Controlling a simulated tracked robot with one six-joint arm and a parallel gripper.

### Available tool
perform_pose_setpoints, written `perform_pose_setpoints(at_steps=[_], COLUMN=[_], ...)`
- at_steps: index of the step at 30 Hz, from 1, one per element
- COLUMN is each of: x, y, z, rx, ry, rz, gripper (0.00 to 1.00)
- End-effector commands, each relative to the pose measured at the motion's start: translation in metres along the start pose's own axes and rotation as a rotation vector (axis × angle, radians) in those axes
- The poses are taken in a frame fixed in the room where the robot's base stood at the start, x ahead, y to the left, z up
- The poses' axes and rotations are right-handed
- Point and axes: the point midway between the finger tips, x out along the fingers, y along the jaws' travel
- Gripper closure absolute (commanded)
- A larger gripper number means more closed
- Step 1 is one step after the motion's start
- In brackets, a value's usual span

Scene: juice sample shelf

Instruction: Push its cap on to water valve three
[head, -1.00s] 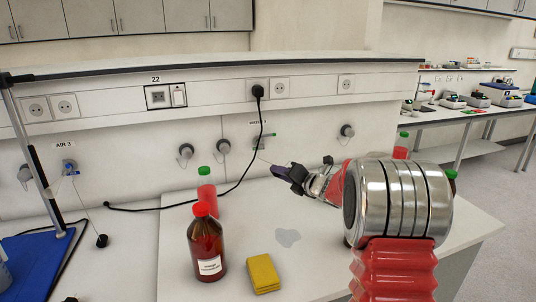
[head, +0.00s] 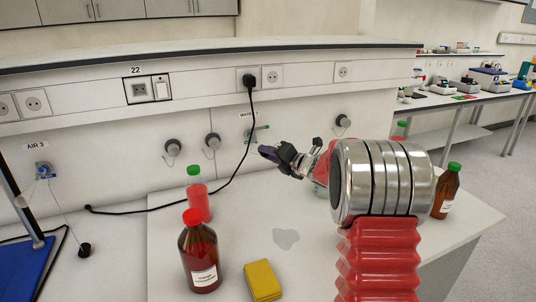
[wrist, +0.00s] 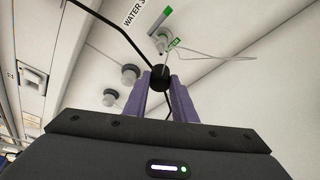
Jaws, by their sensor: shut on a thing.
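Water valve three, with a green handle, is on the back wall in the head view (head: 257,133) under its partly hidden label. In the wrist view the valve (wrist: 163,38) is just beyond the fingertips, beside the "WATER 3" label (wrist: 134,12). My gripper (head: 265,153) has purple fingers and is just below and right of the valve. In the wrist view my gripper (wrist: 161,88) is shut on a round black cap (wrist: 160,77). The cap appears apart from the valve outlet. A thin pale cord runs near the valve. I cannot make out the cap in the head view.
A black power cable (head: 240,165) hangs close left of the valve. Grey wall fittings (head: 212,142) are on both sides. A red-capped brown bottle (head: 202,260), a green-capped red bottle (head: 197,200) and a yellow sponge (head: 262,281) stand on the bench. A brown bottle (head: 446,192) is right.

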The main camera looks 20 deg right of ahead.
Motion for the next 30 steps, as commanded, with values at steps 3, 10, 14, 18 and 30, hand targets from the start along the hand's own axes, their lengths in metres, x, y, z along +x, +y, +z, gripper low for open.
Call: perform_pose_setpoints(at_steps=[3, 10, 14, 18, 30], x=[0.003, 0.013, 0.020, 0.028, 0.043], y=[0.001, 0.001, 0.001, 0.001, 0.002], z=[0.000, 0.003, 0.004, 0.007, 0.013], rx=[-0.001, -0.002, -0.001, -0.002, -0.001], ry=[0.002, 0.003, 0.004, 0.004, 0.003], rz=[0.001, 0.001, 0.002, 0.002, 0.002], gripper=[1.00, 1.00, 1.00, 1.00, 1.00])
